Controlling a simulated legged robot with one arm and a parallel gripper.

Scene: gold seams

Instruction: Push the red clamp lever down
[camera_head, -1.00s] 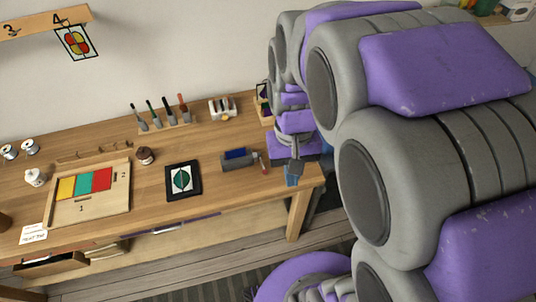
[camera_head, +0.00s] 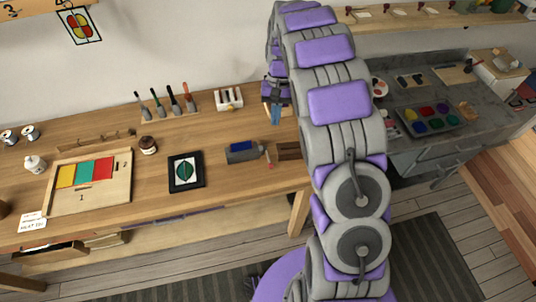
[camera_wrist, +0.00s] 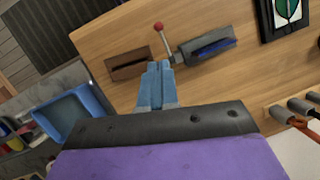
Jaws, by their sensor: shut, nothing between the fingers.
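The red clamp lever is a thin rod with a red ball (camera_wrist: 159,27) at its end, in the wrist view. It stands out from the right end of a grey clamp (camera_head: 243,152), seen on the wooden bench (camera_head: 225,190) in the head view, where the lever (camera_head: 268,156) looks small. The clamp (camera_wrist: 190,54) holds a dark blue piece (camera_wrist: 216,45). My gripper (camera_wrist: 159,66) has pale blue fingers, shut and empty. In the wrist view its tips appear just below the lever's base; contact is not clear. In the head view my gripper (camera_head: 275,114) is behind the clamp, towards the wall.
A brown open box (camera_head: 289,151) lies right of the clamp. A black-framed leaf panel (camera_head: 186,172) lies left of it. A white rack (camera_head: 228,98) and a row of tools (camera_head: 169,103) stand at the back. A grey table (camera_head: 420,145) stands right of the arm.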

